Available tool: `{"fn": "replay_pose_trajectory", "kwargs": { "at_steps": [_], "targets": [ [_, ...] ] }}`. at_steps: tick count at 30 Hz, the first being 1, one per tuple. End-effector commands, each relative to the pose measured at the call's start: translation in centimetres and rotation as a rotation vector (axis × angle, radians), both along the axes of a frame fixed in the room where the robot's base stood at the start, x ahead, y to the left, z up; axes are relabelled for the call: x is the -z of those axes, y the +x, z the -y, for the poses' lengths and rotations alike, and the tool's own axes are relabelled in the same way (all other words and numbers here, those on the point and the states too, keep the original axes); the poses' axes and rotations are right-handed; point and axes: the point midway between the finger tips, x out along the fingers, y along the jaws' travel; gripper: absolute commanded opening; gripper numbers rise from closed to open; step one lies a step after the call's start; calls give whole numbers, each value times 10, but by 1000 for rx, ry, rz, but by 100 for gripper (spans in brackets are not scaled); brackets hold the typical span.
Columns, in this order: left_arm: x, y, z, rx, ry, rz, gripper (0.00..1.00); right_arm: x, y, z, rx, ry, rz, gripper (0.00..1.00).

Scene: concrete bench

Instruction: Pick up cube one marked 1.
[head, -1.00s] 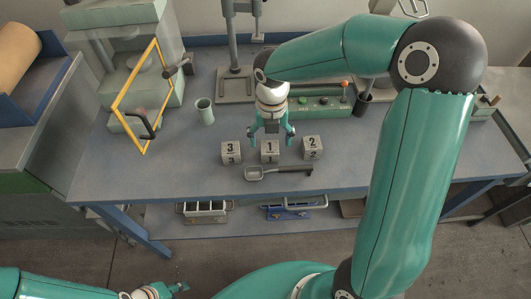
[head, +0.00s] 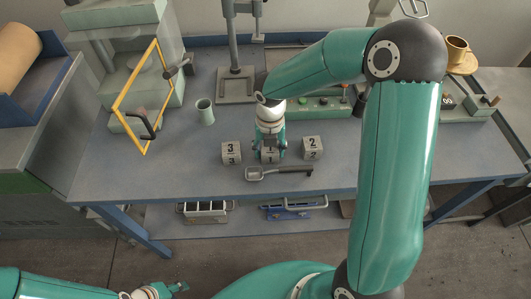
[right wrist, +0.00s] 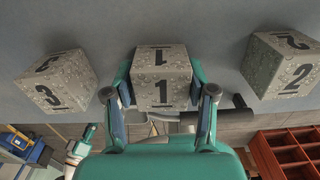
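Cube one (right wrist: 162,92), a speckled grey block marked 1, stands on the bench between two other cubes. In the head view cube one (head: 269,158) is mostly covered by my right gripper (head: 270,152), which reaches down over it. In the right wrist view the fingers of my right gripper (right wrist: 164,92) lie along both sides of cube one and appear to press against it. The cube appears level with its neighbours, on the bench. My left gripper (head: 178,288) is low at the left, away from the bench; its opening is too small to judge.
Cube three (head: 231,153) stands left of cube one and cube two (head: 313,148) right, with gaps between. A scoop (head: 280,172) lies just in front. The bench (head: 130,170) is clear at front left.

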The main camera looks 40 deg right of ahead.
Motion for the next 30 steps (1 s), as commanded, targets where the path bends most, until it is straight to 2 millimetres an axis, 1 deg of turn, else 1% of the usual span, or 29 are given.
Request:
{"fn": "replay_pose_trajectory", "kwargs": {
  "at_steps": [1,6,8,17,22,26,29,30],
  "targets": [
    [0,0,0,0,0,0,40,0,0,0,0,0,0,42],
    [0,0,0,0,0,0,40,0,0,0,0,0,0,14],
    [0,0,0,0,0,0,40,0,0,0,0,0,0,4],
    [0,0,0,0,0,0,40,-2,1,0,0,0,2,4],
    [-1,0,0,0,0,0,40,-12,1,0,0,-2,2,4],
    [-2,0,0,0,0,0,40,-28,1,0,0,-1,5,4],
    [-3,0,0,0,0,0,40,-47,2,0,0,-2,7,4],
    [-3,0,0,0,0,0,40,-57,2,0,0,-1,8,4]
  ]
}}
